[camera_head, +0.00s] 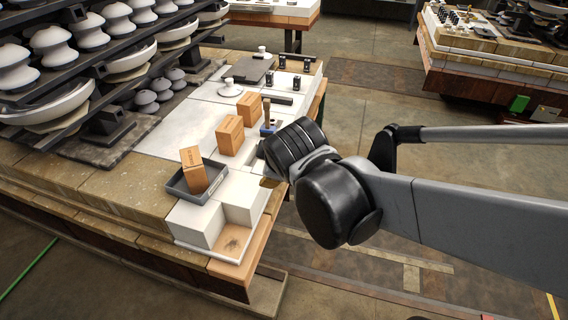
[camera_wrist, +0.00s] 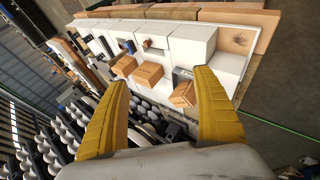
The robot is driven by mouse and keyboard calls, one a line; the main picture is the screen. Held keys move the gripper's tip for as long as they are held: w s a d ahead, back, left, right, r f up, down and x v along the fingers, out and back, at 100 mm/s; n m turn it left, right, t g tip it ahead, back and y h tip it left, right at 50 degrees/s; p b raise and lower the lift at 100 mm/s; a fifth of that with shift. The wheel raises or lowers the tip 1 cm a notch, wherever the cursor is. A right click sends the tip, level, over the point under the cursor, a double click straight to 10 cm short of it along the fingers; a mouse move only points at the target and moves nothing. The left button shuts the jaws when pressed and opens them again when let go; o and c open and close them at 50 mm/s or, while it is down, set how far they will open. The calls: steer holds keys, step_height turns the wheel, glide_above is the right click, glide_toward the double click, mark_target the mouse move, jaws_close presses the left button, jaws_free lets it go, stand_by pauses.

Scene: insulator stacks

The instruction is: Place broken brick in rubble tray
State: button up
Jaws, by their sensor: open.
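Three orange-brown bricks show on the workbench. One brick (camera_head: 193,168) stands tilted in a small grey tray (camera_head: 177,187); this brick also shows in the wrist view (camera_wrist: 183,95). A second brick (camera_head: 229,137) and a third brick (camera_head: 249,109) stand on the white top behind it, and both show in the wrist view, at the middle (camera_wrist: 149,75) and to its left (camera_wrist: 124,66). I cannot tell which brick is broken. My gripper (camera_wrist: 162,78) is open and empty, its yellow fingers apart, above the bench and clear of the bricks. In the head view its fingers are mostly hidden.
White blocks (camera_head: 199,223) stand at the near bench corner, beside a wooden patch with a dark mark (camera_head: 231,243). A rack of white insulators (camera_head: 54,47) lines the left. A hammer-like tool (camera_head: 267,118) and small dark parts (camera_head: 282,62) occupy the far bench.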

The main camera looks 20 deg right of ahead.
steer(key=s+d+m+g+y, duration=0.1)
steer(key=s+d+m+g, duration=0.1)
steer(key=s+m, duration=0.9)
steer(key=shift+s+d+f+m, duration=0.2)
steer(key=shift+s+m, duration=0.1)
steer(key=shift+s, duration=0.45)
